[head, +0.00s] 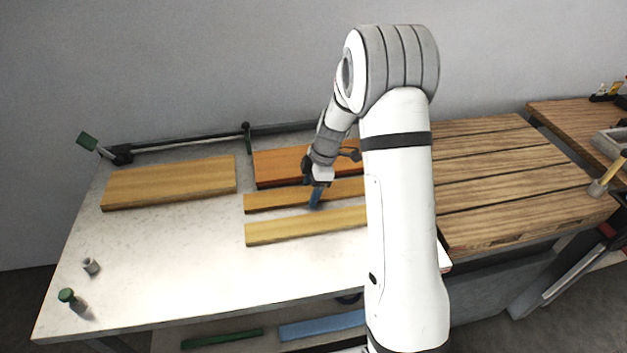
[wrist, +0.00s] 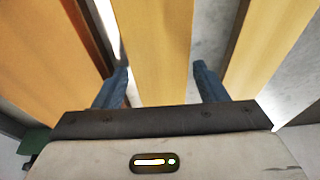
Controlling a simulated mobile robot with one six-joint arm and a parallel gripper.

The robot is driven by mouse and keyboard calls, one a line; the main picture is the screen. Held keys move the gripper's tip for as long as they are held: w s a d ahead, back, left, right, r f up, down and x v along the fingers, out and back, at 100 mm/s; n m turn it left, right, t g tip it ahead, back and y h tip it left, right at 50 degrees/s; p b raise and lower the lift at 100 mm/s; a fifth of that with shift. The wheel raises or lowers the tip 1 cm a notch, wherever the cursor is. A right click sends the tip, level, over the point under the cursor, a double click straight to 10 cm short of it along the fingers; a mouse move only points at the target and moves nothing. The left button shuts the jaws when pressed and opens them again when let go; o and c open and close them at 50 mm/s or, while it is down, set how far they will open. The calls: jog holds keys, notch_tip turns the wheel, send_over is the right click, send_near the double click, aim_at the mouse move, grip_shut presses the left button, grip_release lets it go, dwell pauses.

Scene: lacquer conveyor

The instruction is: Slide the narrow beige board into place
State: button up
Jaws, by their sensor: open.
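Two narrow boards lie side by side on the pale worktop: a golden one behind (head: 275,200) and a paler beige one in front (head: 290,228). My gripper (head: 316,194) is low over the rear narrow board in the head view. In the wrist view, my open gripper (wrist: 160,85) has a blue finger on each side of a yellowish narrow board (wrist: 155,50), with small gaps showing. The boards' right ends are hidden behind my arm in the head view.
An orange board (head: 280,165) lies behind the narrow ones, and a wide beige board (head: 170,183) lies to the left. A dark rail (head: 190,143) runs along the back. A green-topped peg (head: 68,297) and a grey cylinder (head: 91,266) stand at front left.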

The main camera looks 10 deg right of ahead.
aim_at(347, 186)
jog(key=shift+c, duration=0.5)
jog(key=c, duration=0.8)
jog(key=shift+d+b, duration=1.75)
jog(key=shift+d, duration=3.65)
jog(key=shift+c, duration=0.2)
jog(key=shift+d+b, duration=0.4)
jog(key=shift+d, duration=2.25)
jog(key=shift+d, duration=8)
